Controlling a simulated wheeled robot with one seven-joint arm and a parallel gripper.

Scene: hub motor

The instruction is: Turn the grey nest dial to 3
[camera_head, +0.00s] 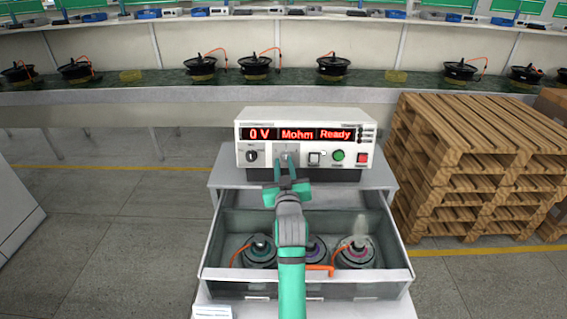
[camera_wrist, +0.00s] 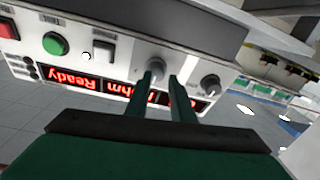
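A white tester (camera_head: 300,125) stands on a cabinet, its red displays reading "0 V", "Mohm" and "Ready". The grey dial (camera_head: 287,157) is on its front panel, second from the left; its markings are too small to read. It also shows in the wrist view (camera_wrist: 156,66), where the panel appears upside down. My gripper (camera_head: 287,175) is in front of this dial. Its two fingers (camera_wrist: 166,82) are parted, with the dial close beyond the tips, nearer the left finger in the wrist view. I cannot tell whether they touch it.
A dark knob (camera_head: 251,155) sits left of the dial; a switch (camera_head: 314,158), green button (camera_head: 338,155) and red button (camera_head: 362,158) sit to its right. Below my arm, an open drawer (camera_head: 214,262) holds hub motors. Wooden pallets (camera_head: 475,160) are stacked at the right.

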